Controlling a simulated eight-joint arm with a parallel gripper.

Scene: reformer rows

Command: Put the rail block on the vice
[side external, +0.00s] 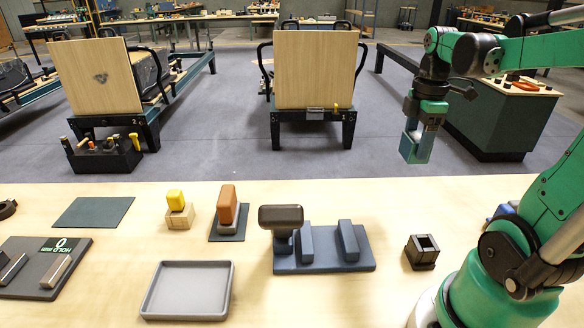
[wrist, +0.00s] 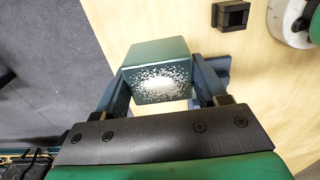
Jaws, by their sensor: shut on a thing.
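My gripper (side external: 417,128) is shut on a teal block, which I take for the rail block (side external: 416,150), and holds it up in the air beyond the table's far edge, to the right of the vice. In the wrist view the rail block (wrist: 162,82) sits between the two fingers, with a speckled silvery patch on its near face. The vice (side external: 322,264) is a blue-grey base with two upright jaws and a dark-topped post at its left end. The space between the jaws looks empty.
Bare table lies around the vice.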

